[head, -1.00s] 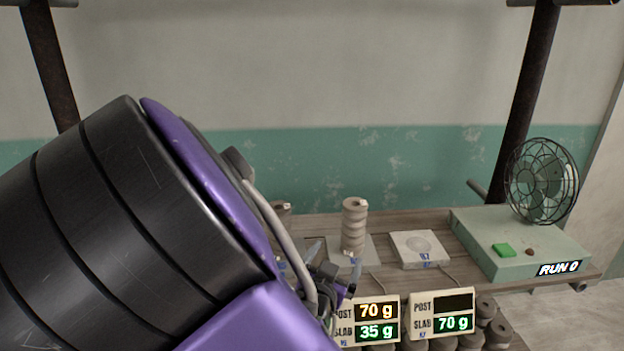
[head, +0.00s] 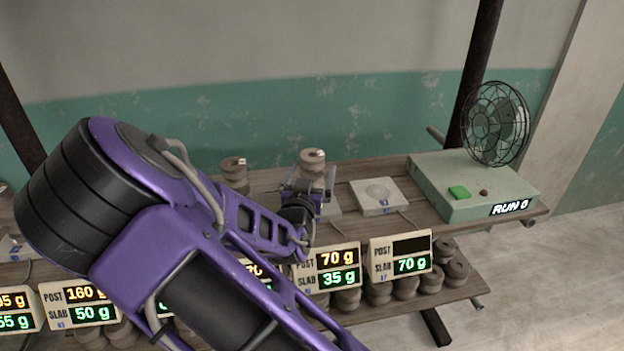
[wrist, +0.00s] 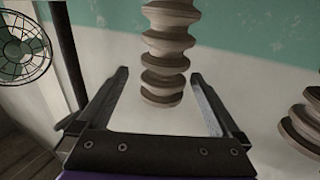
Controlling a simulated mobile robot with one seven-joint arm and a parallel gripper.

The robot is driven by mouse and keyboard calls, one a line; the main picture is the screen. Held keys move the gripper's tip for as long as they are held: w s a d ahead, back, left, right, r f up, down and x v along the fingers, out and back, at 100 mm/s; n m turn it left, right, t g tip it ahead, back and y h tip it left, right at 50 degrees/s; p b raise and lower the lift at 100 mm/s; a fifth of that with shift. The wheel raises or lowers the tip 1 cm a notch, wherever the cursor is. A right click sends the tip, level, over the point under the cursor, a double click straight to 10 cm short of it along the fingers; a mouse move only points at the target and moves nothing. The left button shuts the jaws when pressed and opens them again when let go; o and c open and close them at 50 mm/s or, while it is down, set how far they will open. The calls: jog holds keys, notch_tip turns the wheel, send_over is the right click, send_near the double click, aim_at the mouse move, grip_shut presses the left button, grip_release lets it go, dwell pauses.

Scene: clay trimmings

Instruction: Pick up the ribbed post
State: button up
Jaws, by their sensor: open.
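A ribbed grey-brown post (head: 312,158) stands on a slab on the shelf, its lower part hidden behind my gripper (head: 306,185) in the head view. In the wrist view the same post (wrist: 166,52) shows as a stack of rounded ribs. My gripper (wrist: 160,73) is open there, one finger on each side of the post, with a visible gap on both sides. In the picture neither finger appears to touch it. How deep the post sits between the fingers is hard to tell.
A second ribbed post (head: 234,172) stands to the left, also at the wrist view's right edge (wrist: 308,122). An empty slab (head: 360,205) lies right, before a green box (head: 440,195) with a fan (head: 496,125). Weight displays (head: 400,254) line the front edge.

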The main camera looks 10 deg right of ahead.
jog(key=x, duration=0.5)
jog(key=shift+w+a+f, duration=0.1)
jog(key=shift+w+f, duration=0.05)
jog(key=shift+w, duration=0.25)
grip_shut()
